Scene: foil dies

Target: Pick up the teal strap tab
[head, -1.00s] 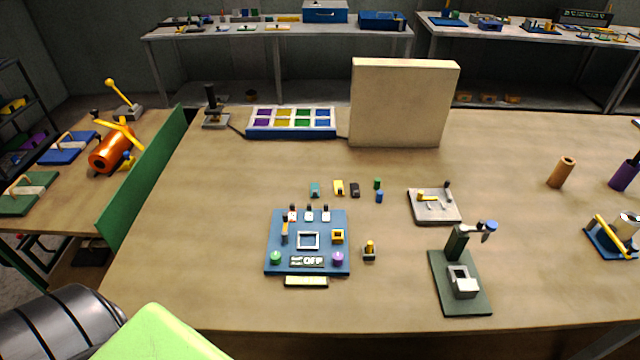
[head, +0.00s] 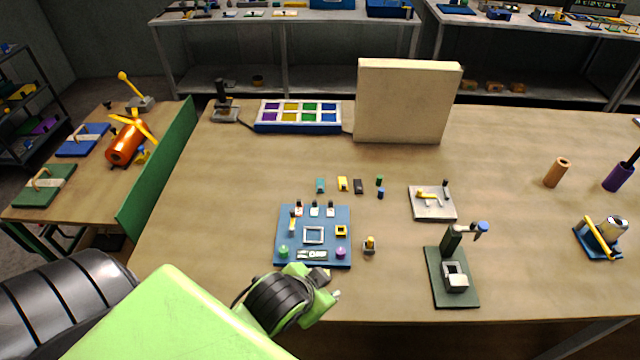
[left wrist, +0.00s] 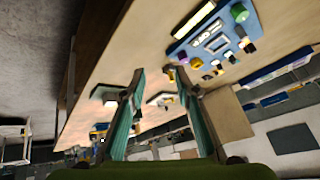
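The teal strap tab (head: 320,186) is a small teal piece lying on the table just behind the blue panel board (head: 342,257), left of a yellow piece (head: 342,184). I cannot pick it out surely in the left wrist view. My left gripper (head: 328,285) is at the front edge of the board, nearer to me than the tab and well apart from it. In the left wrist view its two teal-lined fingers (left wrist: 159,76) stand apart with nothing between them. My right gripper is not in view.
A dark piece (head: 358,186) and small green and blue pieces lie right of the yellow one. A cream upright panel (head: 405,102) and a coloured tray (head: 298,127) stand behind. Table left of the tab is clear.

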